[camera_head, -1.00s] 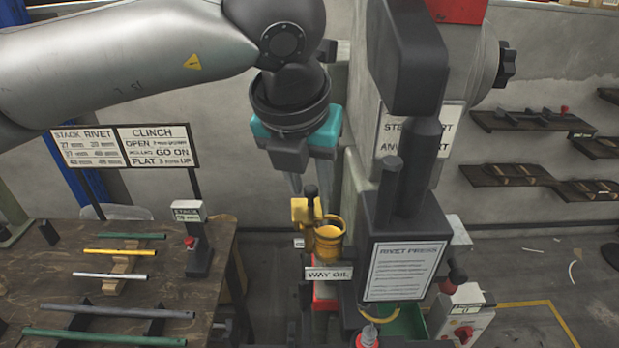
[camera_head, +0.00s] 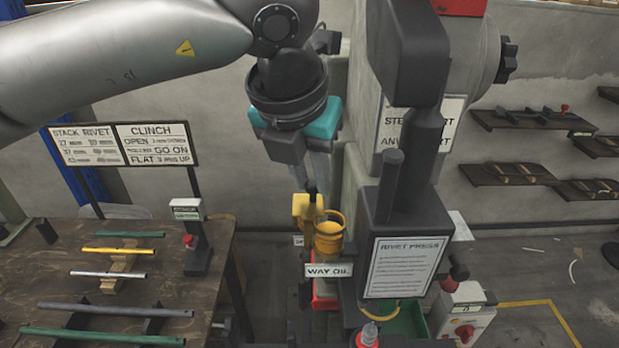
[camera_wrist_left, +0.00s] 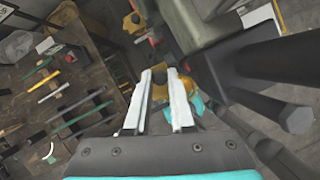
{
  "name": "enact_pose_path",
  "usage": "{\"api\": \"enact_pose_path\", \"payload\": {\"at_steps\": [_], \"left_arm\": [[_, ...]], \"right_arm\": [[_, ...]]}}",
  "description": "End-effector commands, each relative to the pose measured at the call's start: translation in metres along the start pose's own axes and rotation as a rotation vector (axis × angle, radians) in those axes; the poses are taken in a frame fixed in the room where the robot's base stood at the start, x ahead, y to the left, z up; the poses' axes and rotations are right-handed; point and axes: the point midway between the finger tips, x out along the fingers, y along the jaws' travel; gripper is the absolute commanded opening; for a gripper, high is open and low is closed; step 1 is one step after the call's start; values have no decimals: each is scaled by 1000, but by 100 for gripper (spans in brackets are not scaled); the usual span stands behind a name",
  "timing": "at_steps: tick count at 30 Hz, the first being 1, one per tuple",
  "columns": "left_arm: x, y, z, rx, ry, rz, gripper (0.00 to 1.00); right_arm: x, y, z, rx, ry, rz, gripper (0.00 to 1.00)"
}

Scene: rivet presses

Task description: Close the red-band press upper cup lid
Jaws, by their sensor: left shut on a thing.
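The rivet press (camera_head: 385,210) has a red band (camera_head: 455,5) at its top edge in the head view. On its left side sits the yellow upper cup (camera_head: 329,236), open at the top, above a "WAY OIL" label (camera_head: 329,270). Its yellow lid (camera_head: 304,206) stands raised at the cup's left, with a dark knob (camera_head: 311,188). My left gripper (camera_head: 314,182) points down from above, its fingers at the knob, shut on the lid. In the left wrist view the pale fingers (camera_wrist_left: 161,76) straddle the yellow lid (camera_wrist_left: 159,93). My right gripper is not in view.
The press's dark column (camera_head: 410,165) and handle stand close on the right. A wooden table (camera_head: 180,270) with several rods and a small stand (camera_head: 197,240) lies to the left. A sign board (camera_head: 125,145) stands behind it. Shelves (camera_head: 530,118) hang on the right wall.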

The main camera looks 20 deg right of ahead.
Motion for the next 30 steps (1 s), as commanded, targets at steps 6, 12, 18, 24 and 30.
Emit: {"api": "enact_pose_path", "payload": {"at_steps": [6,12,18,24,30], "left_arm": [[3,-4,0,144,-3,-62,0],[2,-9,1,317,-4,-134,0],[1,-14,1,492,-3,-208,0],[-1,-20,0,667,-4,-281,0],[-3,-24,-3,843,-3,-352,0]], "right_arm": [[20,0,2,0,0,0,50],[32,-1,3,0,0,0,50],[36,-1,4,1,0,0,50],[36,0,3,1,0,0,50],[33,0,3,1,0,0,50]]}}
